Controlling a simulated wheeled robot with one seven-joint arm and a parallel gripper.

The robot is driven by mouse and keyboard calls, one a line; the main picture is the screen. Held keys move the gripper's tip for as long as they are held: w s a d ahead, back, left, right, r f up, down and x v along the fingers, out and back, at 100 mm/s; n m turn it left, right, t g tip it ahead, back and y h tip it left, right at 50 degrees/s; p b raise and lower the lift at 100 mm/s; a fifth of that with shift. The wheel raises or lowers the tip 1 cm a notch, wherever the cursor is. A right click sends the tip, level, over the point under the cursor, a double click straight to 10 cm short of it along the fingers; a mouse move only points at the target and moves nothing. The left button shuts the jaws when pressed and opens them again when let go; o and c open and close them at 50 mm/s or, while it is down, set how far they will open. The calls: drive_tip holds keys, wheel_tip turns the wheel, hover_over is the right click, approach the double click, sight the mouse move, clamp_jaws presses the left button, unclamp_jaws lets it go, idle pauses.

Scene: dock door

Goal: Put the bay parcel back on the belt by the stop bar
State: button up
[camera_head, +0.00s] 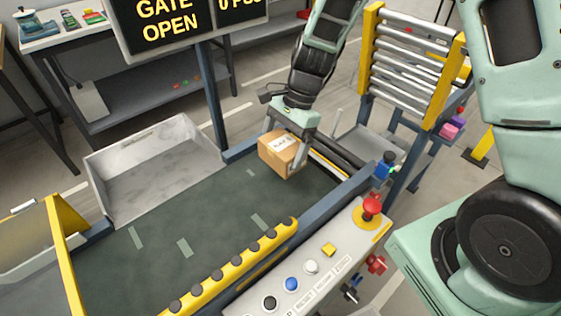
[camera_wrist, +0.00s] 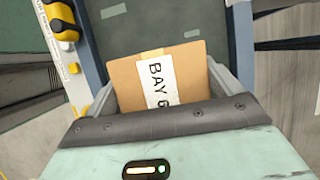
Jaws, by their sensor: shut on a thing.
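The bay parcel (camera_head: 282,153) is a small brown box with a white label. In the wrist view the parcel (camera_wrist: 190,75) shows part of a label reading "BAY". My gripper (camera_head: 290,132) is shut on it from the far side, one finger on each side. The dark green belt (camera_head: 200,225) lies under the parcel, near the belt's far right end. I cannot tell whether the parcel touches the belt or hangs just above it. The stop bar is not clear to me; a yellow-edged bar (camera_head: 330,169) crosses the belt's end beside the parcel.
A grey metal tray (camera_head: 150,165) adjoins the belt's left side. A yellow rail with rollers (camera_head: 235,268) and a button panel with a red stop button (camera_head: 371,206) line the near side. A raised roller gate (camera_head: 410,65) stands right. A "GATE OPEN" sign (camera_head: 185,25) hangs behind.

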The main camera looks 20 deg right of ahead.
sight(290, 138)
drive_tip(key=shift+f, duration=2.6)
drive_tip(key=shift+f, duration=0.2)
drive_tip(key=o, duration=0.9)
drive_tip(key=v, duration=1.2)
drive_tip(key=shift+a+r, duration=0.1)
drive_tip(key=shift+a, duration=0.05)
drive_tip(key=s+a+r+n, duration=0.1)
drive_tip(key=s+a+n, duration=0.1)
drive_tip(key=s+a+r+n, duration=0.1)
drive_tip(key=s+a+n, duration=0.1)
drive_tip(key=s+a+r+n+h, duration=0.1)
drive_tip(key=s+a+n, duration=0.1)
drive_tip(key=shift+s+r, duration=0.15)
drive_tip(key=shift+r, duration=0.15)
drive_tip(key=s+a+r+n+h, duration=0.1)
drive_tip(key=s+n, duration=0.4)
drive_tip(key=s+a+r+n+t+h, duration=0.1)
drive_tip(key=s+n, duration=0.4)
drive_tip(key=s, duration=0.1)
drive_tip(key=s+a+r+n, duration=0.1)
drive_tip(key=s+a+n, duration=0.1)
drive_tip(key=s+n, duration=0.4)
drive_tip(key=shift+h, duration=0.4)
